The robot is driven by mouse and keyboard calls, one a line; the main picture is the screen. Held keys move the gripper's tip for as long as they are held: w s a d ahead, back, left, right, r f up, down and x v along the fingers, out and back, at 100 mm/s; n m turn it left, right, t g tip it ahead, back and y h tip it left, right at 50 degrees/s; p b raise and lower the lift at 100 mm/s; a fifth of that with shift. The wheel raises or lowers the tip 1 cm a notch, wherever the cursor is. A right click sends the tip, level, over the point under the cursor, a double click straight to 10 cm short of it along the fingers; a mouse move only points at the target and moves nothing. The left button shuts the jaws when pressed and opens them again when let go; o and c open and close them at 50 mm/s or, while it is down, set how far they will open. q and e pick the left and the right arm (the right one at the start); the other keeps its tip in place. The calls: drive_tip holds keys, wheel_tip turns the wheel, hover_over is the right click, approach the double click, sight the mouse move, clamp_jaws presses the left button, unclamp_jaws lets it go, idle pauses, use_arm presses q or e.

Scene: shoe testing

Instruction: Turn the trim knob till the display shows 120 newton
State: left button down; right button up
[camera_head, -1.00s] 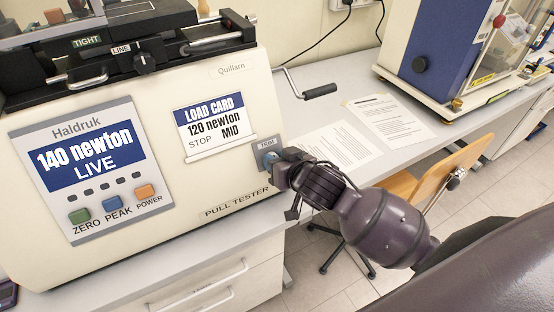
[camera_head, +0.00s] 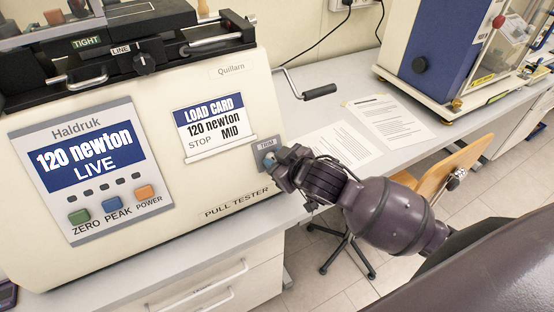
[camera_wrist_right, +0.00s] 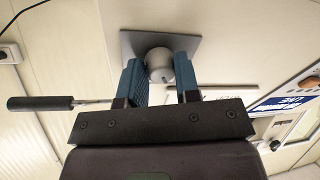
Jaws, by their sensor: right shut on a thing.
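The pull tester (camera_head: 225,100) is a cream machine on the bench. Its display (camera_head: 88,160) reads "120 newton LIVE". A load card (camera_head: 212,127) on its front reads "120 newton", "STOP", "MID". The trim knob sits on a grey plate marked TRIM (camera_head: 266,145) at the tester's right end. In the right wrist view the knob (camera_wrist_right: 159,64) is a pale round cap between two blue fingers. My right gripper (camera_head: 274,160) is shut on the knob, which is mostly hidden in the head view; it also shows in the wrist view (camera_wrist_right: 160,80). My left gripper is not in view.
A crank with a black handle (camera_head: 320,91) sticks out from the tester above the trim plate. Printed sheets (camera_head: 390,120) lie on the bench to the right. A blue and cream machine (camera_head: 432,50) stands behind them. A wooden chair (camera_head: 440,172) stands by the bench.

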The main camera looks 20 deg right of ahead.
idle(0.4)
drive_tip(key=o, duration=0.9)
drive_tip(key=shift+s, duration=0.1)
drive_tip(key=v, duration=1)
drive_tip(key=shift+s+r+b, duration=0.2)
drive_tip(key=shift+s+b, duration=0.1)
drive_tip(key=shift+b, duration=0.05)
